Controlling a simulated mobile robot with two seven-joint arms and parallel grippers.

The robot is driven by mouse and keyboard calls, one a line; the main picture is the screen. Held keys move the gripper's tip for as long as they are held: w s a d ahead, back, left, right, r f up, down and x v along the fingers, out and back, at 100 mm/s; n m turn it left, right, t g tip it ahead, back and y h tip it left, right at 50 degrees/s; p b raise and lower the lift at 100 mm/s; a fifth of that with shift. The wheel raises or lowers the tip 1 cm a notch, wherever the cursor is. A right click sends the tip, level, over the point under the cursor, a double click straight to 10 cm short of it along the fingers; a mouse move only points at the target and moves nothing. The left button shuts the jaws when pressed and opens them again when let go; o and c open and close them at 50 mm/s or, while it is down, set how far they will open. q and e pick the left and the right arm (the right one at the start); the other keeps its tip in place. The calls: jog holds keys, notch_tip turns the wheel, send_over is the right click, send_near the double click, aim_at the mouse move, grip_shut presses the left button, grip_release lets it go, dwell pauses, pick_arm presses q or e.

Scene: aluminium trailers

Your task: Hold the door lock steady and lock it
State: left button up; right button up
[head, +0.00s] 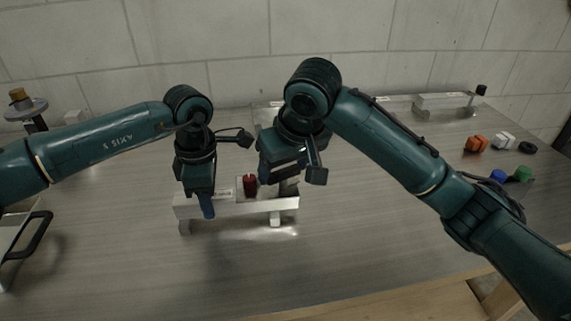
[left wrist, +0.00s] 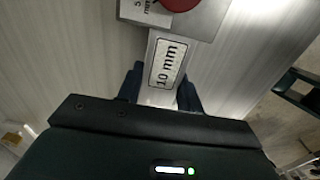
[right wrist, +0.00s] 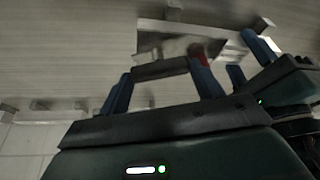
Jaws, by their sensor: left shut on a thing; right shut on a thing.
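The door lock (head: 236,207) is a silver metal bar on short feet, standing on the table in the middle of the head view. A red knob (head: 250,184) stands at its middle; it also shows in the left wrist view (left wrist: 180,4) and right wrist view (right wrist: 197,50). My left gripper (left wrist: 160,88) is shut on the lock's left part, by a "10 mm" label (left wrist: 168,64). My right gripper (right wrist: 160,82) is shut on a dark grey flat piece (right wrist: 160,69) at the right of the red knob. Its fingertips are largely hidden in the head view.
A similar metal fixture (head: 440,104) stands at the back right. Orange (head: 476,143), white, blue and green blocks and a black ring (head: 528,147) lie on the right. A tray with a black handle (head: 30,236) is at the left. The table front is clear.

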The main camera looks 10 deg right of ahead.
jog(key=shift+a+m+h, duration=0.1)
jog(key=shift+m+h, duration=0.7)
jog(key=shift+m, duration=1.4)
jog(key=o, duration=1)
jog(key=shift+r, duration=0.15)
jog(key=v, duration=1.1)
jog(key=shift+s+r, duration=0.25)
jog(key=shift+r, duration=0.1)
pick_arm(q)
jog(key=o, duration=1.3)
